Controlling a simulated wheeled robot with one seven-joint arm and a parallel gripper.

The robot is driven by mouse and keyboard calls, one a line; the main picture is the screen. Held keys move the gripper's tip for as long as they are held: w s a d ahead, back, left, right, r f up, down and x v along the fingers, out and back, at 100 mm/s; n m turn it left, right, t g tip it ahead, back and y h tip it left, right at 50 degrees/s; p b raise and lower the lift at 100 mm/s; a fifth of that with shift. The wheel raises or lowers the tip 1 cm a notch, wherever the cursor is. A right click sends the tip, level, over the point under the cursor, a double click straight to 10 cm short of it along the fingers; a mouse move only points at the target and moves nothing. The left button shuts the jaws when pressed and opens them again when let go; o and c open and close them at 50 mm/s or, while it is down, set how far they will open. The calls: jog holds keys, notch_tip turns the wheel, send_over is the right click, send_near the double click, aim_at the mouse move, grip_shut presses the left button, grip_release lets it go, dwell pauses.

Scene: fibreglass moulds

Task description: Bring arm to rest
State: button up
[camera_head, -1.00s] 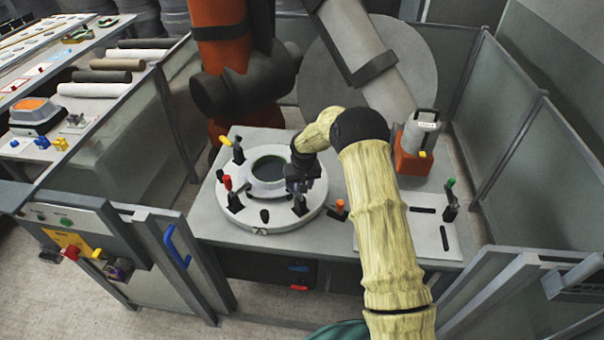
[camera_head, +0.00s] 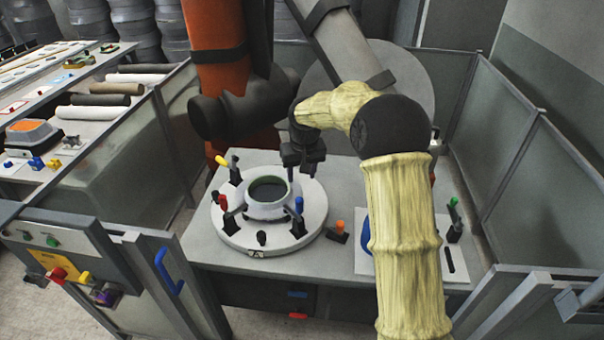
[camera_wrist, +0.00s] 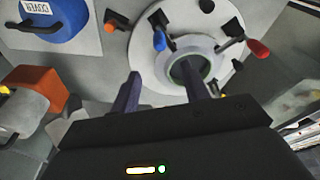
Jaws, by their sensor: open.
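My gripper (camera_head: 303,158) hangs above the back edge of the round grey fixture (camera_head: 228,240) on the bench. In the wrist view its two dark fingers (camera_wrist: 160,85) are apart with nothing between them. A pale ring-shaped mould (camera_head: 249,207) with a green inner rim and dark opening sits in the fixture's middle. It also shows in the wrist view (camera_wrist: 206,51), partly behind one finger. Clamps with yellow, red, blue and black handles stand around it. My pale-sleeved arm hides part of the bench's right side.
A blue round piece marked COVER (camera_wrist: 60,22) lies on a pale plate at the right of the bench. An orange-and-grey object (camera_wrist: 40,85) stands near it. Upright panels (camera_head: 515,150) enclose the bench. A large orange robot arm (camera_head: 217,85) stands behind.

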jog(key=shift+s+r, duration=0.1)
jog(key=shift+r, duration=0.4)
jog(key=s+d, duration=0.3)
jog(key=s, duration=0.7)
jog(key=s+d+f+m, duration=0.1)
jog(key=s+d, duration=0.3)
jog(key=s, duration=0.6)
jog(key=s+d+f+m, duration=0.1)
jog(key=s+d, duration=0.2)
jog(key=s, duration=0.7)
jog(key=shift+d, duration=0.35)
dwell(0.3)
